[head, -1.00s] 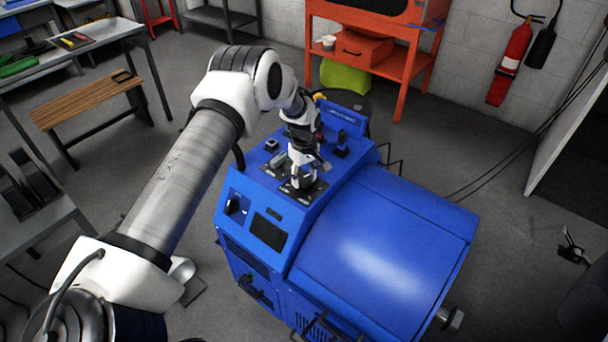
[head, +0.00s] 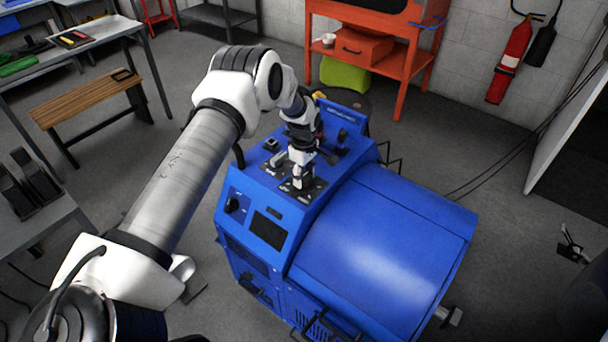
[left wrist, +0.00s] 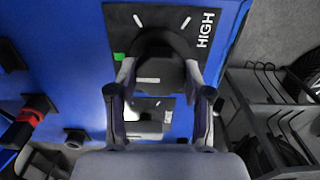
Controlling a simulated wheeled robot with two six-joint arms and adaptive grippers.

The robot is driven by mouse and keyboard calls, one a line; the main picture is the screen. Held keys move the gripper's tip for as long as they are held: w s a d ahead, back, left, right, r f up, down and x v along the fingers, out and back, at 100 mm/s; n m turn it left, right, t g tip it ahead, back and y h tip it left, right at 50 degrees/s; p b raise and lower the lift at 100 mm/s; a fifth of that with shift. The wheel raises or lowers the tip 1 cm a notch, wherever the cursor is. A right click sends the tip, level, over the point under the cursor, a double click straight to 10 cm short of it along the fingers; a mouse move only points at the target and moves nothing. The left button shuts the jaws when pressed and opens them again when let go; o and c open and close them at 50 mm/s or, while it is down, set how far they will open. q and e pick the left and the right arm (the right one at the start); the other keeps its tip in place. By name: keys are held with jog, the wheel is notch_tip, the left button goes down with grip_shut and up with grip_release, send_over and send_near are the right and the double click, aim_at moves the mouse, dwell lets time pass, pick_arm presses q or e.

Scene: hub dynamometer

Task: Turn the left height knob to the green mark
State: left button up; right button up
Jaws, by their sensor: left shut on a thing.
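The dark height knob (left wrist: 160,72) sits on a black plate (left wrist: 190,14) marked HIGH, with pale tick marks. A small green mark (left wrist: 119,57) lies at the plate's edge, left of the knob in the left wrist view. A short pale line shows on the knob's near side. My left gripper (left wrist: 160,92) is shut on the knob, one finger on each side. In the head view my left gripper (head: 302,180) reaches down onto the top panel of the blue machine (head: 385,240), hiding most of the knob. My right gripper is not in view.
A second plate with a lever or knob (left wrist: 150,112) lies close beside the held one. The panel also carries a black screen (head: 268,230) and a black switch (head: 232,205). An orange bench (head: 405,65) stands behind; open floor lies left of the machine.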

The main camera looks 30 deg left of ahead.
aim_at(303, 176)
pick_arm(q)
jog(key=o, duration=0.9)
jog(key=shift+s+f, duration=0.2)
jog(key=shift+o, duration=1.3)
jog(key=shift+w+a, duration=0.1)
notch_tip(303, 176, up, 12)
